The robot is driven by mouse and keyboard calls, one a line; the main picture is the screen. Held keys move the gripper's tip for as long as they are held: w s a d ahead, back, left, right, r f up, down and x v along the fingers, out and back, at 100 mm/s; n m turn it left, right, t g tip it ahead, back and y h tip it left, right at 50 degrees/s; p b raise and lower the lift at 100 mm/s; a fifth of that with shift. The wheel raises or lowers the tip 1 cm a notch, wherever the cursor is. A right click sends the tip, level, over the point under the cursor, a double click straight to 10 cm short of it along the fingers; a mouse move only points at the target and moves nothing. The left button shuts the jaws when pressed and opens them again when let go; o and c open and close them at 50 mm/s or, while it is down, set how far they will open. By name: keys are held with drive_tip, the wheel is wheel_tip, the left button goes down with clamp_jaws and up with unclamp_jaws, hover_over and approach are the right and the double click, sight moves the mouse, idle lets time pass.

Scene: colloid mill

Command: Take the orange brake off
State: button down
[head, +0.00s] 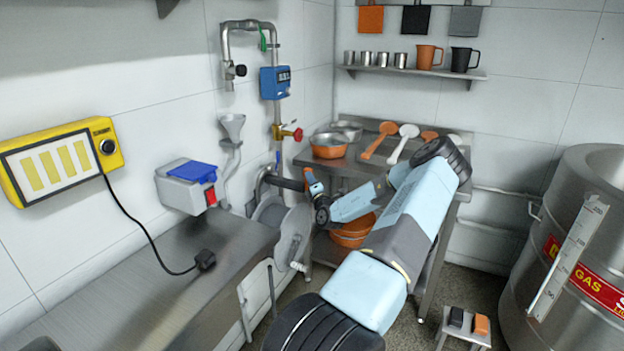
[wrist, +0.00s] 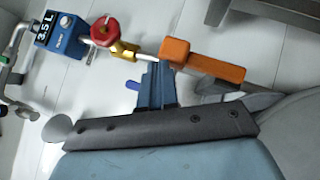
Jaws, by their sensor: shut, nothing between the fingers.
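The orange brake (wrist: 205,62) shows in the wrist view as a bar with a thicker block at its left end. In the head view its small orange end (head: 312,181) shows above the mill's grey round body, partly hidden by my arm. My gripper (wrist: 158,70) is shut and empty. In the wrist view its fingertips are close by the thick left end of the brake. Whether they touch it I cannot tell. In the head view my gripper (head: 316,190) is just at the brake's orange end, with the tips hard to make out.
A pipe with a red-handled valve (head: 291,133) and a blue meter (head: 275,82) runs up the wall behind. A grey box with a red switch (head: 186,187) is on the left. Orange bowls and ladles (head: 378,140) lie on a steel table. A large steel vessel (head: 575,240) stands right.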

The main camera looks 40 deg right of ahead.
drive_tip(key=s+a, duration=0.8)
drive_tip(key=s, duration=0.2)
drive_tip(key=shift+s, duration=0.15)
drive_tip(key=shift+s, duration=0.1)
idle(0.5)
